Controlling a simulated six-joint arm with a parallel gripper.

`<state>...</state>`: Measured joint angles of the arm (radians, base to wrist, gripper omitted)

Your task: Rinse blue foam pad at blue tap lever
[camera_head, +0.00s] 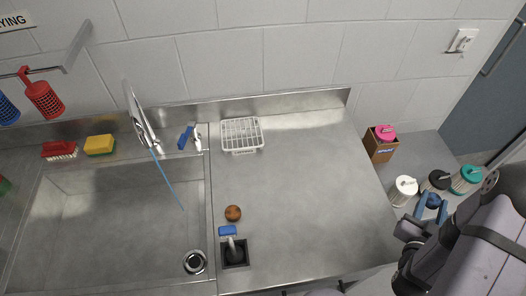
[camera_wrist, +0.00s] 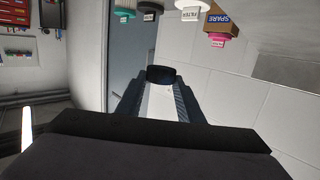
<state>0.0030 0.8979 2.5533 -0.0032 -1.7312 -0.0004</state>
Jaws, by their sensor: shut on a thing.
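My gripper (camera_head: 431,205) is at the right, over the side counter with the lidded jars. I cannot tell whether this piece is the foam pad. The blue tap lever (camera_head: 185,138) is beside the metal tap (camera_head: 144,132) at the back of the sink, far left of my gripper. A thin blue stream (camera_head: 168,181) runs from the tap into the sink (camera_head: 100,215).
A yellow sponge (camera_head: 100,144) and red brush (camera_head: 59,151) lie behind the sink. White (camera_head: 404,188) and teal-lidded (camera_head: 466,178) jars stand near my gripper.

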